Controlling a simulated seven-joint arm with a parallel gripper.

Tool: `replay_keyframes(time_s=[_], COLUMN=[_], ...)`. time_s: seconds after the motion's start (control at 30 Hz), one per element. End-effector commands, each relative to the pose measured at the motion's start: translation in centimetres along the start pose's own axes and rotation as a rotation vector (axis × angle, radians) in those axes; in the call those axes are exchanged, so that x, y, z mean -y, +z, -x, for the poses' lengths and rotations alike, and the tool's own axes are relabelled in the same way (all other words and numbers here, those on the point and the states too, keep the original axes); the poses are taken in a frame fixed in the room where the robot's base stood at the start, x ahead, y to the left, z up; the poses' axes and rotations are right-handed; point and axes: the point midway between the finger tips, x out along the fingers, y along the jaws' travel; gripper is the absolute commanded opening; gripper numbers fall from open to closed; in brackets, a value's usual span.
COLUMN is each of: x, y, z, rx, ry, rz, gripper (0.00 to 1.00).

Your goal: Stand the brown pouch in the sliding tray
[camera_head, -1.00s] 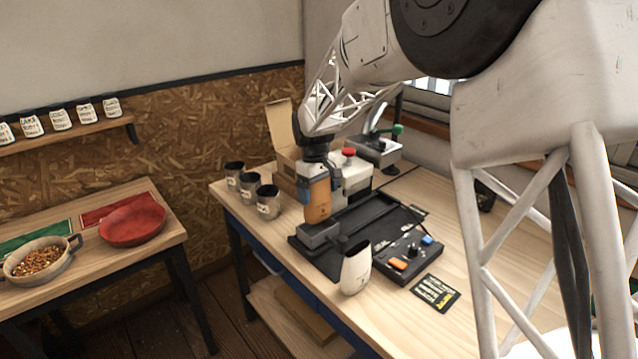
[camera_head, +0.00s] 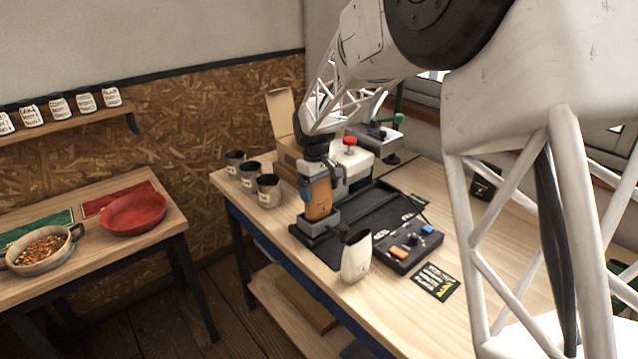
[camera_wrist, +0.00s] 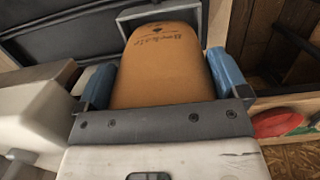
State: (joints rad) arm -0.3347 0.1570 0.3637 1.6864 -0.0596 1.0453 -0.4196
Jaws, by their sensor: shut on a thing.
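The brown pouch (camera_head: 319,199) is upright between the fingers of my gripper (camera_head: 320,187). In the wrist view the pouch (camera_wrist: 163,66) has dark writing on its face, and a blue finger of my gripper (camera_wrist: 165,85) presses each side. The grey sliding tray (camera_head: 312,227) sits at the front left end of the black mat-like base. The pouch's lower end is at the tray, behind its front wall, and appears to be inside it; its bottom edge is hidden. In the wrist view the tray's pale rim (camera_wrist: 140,13) shows around the pouch's far end.
A control box (camera_head: 412,246) with coloured buttons is to the right.

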Motion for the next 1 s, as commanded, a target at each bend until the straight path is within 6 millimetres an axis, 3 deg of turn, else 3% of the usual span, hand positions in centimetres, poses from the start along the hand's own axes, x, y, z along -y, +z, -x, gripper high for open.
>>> replay_keyframes(time_s=[0.4, 1.0], x=[0.0, 0.0], y=[-0.3, -0.3], z=[-2.2, -2.5], rx=[0.0, -0.001], ry=[0.0, 0.0], rz=[0.0, 0.0], gripper=[0.6, 0.6])
